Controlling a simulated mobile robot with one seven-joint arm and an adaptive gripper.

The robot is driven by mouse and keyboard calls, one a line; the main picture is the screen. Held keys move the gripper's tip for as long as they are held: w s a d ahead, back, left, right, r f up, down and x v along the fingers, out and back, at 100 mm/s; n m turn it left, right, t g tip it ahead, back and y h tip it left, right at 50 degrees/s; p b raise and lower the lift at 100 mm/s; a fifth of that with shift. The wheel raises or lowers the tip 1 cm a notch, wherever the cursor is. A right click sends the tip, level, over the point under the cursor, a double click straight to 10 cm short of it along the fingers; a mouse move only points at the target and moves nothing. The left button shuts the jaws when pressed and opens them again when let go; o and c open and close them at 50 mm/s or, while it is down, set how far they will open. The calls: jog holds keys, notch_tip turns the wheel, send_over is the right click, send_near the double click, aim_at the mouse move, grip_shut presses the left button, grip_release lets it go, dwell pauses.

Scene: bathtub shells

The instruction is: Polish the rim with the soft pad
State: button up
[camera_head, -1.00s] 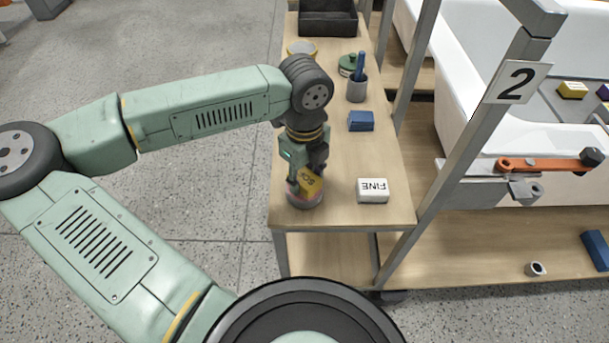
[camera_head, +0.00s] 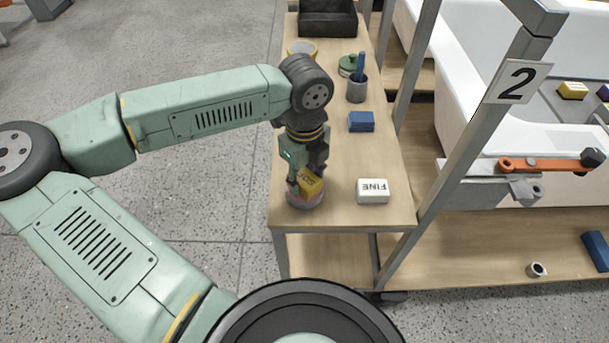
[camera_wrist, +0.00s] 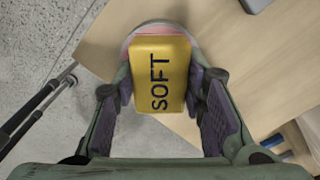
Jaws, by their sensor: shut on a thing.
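The soft pad (camera_head: 312,183) is a yellow block marked SOFT. My gripper (camera_head: 308,178) is shut on it, at the front left of the wooden bench. In the wrist view the pad (camera_wrist: 160,82) sits between the two fingers, its label facing the camera. A round dish with a pinkish rim (camera_head: 305,201) is directly under the pad; I cannot tell whether they touch. The white bathtub shell (camera_head: 460,100) stands to the right, behind a grey post, with its pale rim partly in view.
A white block marked FINE (camera_head: 373,191), a blue block (camera_head: 361,121), a grey cup (camera_head: 357,90), a green-lidded jar (camera_head: 348,66) and a black bin (camera_head: 328,18) stand on the bench (camera_head: 345,150). The post with sign 2 (camera_head: 516,82) and an orange clamp (camera_head: 545,163) flank the tub.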

aim_at(304, 176)
jog(key=shift+r+p, duration=1.15)
jog(key=shift+r, duration=2.35)
jog(key=shift+f+b, duration=0.85)
jog(key=shift+d+r, duration=0.1)
